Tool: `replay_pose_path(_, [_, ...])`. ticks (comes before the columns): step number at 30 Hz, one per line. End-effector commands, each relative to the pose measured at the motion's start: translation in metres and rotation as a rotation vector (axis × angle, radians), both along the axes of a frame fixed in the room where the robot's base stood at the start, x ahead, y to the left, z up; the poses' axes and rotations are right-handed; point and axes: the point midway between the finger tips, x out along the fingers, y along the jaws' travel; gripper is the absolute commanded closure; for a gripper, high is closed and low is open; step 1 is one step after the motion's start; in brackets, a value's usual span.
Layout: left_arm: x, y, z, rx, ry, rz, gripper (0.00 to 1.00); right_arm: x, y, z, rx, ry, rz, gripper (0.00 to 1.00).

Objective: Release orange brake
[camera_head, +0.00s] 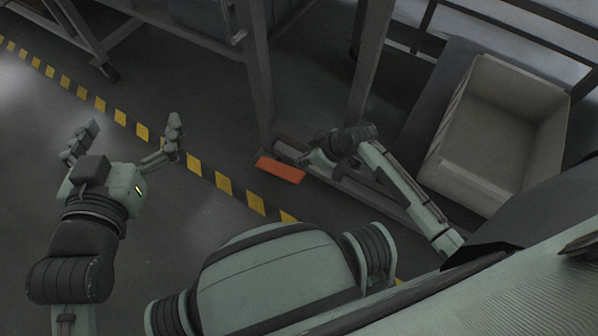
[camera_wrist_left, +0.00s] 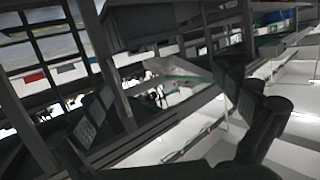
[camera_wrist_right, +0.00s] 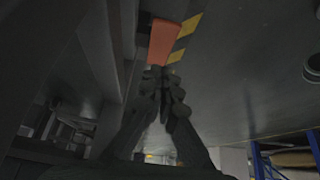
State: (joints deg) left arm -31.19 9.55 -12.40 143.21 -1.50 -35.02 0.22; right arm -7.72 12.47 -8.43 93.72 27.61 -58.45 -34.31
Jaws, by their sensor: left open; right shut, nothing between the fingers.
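The orange brake (camera_head: 281,169) is a flat orange pedal low at the foot of the dark metal frame, just above the floor in the head view. It also shows in the right wrist view (camera_wrist_right: 164,42), just beyond the fingertips. My right gripper (camera_head: 308,160) is shut and empty, right beside the pedal's right end; I cannot tell whether it touches. Its closed fingers show in the right wrist view (camera_wrist_right: 164,72). My left gripper (camera_head: 128,136) is open and empty over the floor at the left, well away from the pedal. Its spread fingers show in the left wrist view (camera_wrist_left: 170,115).
A frame leg (camera_head: 258,75) rises behind the pedal. A pale empty bin (camera_head: 448,160) stands at the right. A yellow and black floor stripe (camera_head: 222,182) runs diagonally past the pedal. The floor at the left (camera_head: 40,150) is clear.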

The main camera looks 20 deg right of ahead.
Motion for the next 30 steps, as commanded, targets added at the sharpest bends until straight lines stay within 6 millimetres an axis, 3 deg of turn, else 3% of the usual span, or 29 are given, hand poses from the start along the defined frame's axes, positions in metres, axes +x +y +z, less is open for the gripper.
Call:
replay_pose_path(13, [-0.005,-0.040,0.086,-0.191,-0.397,-0.081,0.00,0.023,0.018,-0.051,0.002,0.000,0.000,1.00])
replay_pose_path(18, [-0.015,-0.046,0.114,-0.254,-0.518,-0.098,0.00,0.017,0.014,-0.068,0.000,0.001,-0.002,1.00])
replay_pose_path(24, [-0.020,-0.044,0.130,-0.284,-0.612,-0.098,0.00,0.013,0.011,-0.084,-0.001,0.002,0.000,1.00])
replay_pose_path(30, [-0.021,-0.044,0.134,-0.290,-0.631,-0.099,0.00,0.013,0.010,-0.086,-0.001,-0.001,0.000,1.00])
